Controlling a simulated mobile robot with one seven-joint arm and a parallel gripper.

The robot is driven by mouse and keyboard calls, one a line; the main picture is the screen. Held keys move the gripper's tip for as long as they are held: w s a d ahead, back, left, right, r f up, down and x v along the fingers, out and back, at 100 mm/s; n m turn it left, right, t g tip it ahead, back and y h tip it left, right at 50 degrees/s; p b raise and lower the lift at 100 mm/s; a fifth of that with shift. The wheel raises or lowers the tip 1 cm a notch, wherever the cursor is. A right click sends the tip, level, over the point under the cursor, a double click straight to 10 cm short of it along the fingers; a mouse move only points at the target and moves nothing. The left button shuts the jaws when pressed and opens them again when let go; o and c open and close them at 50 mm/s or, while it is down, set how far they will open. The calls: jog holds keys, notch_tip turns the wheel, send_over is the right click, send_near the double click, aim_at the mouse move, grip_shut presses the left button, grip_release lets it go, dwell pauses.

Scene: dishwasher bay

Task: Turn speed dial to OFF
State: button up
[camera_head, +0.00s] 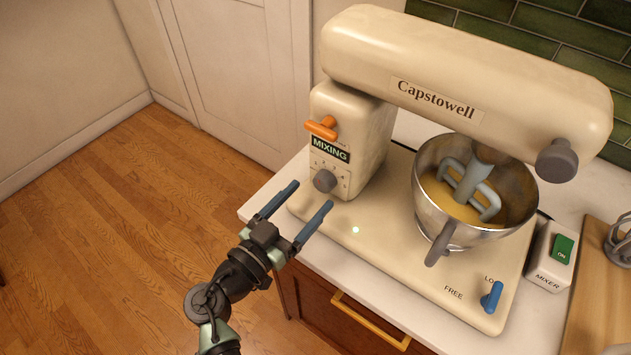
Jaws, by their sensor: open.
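The cream stand mixer (448,70) stands on the counter, marked "Capstowell". Its grey speed dial (325,180) is on the front of the column, below a "MIXING" label (331,149). Small marks circle the dial, too small to read, so its setting cannot be told. My gripper (303,204) is open and empty, its two blue fingers pointing up toward the dial. The fingers appear in front of and below the dial, apart from it. An orange lever (322,127) sits above the label.
A steel bowl (425,205) with yellow mixture holds the beater (470,185). A blue lever (491,297) is at the base's front right, near "FREE". A switch box (548,272) has a green "ON" button. A wooden board (597,300) lies at the right. Open floor is at left.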

aim_at(320, 185)
jog(key=shift+x, duration=1.75)
grip_shut()
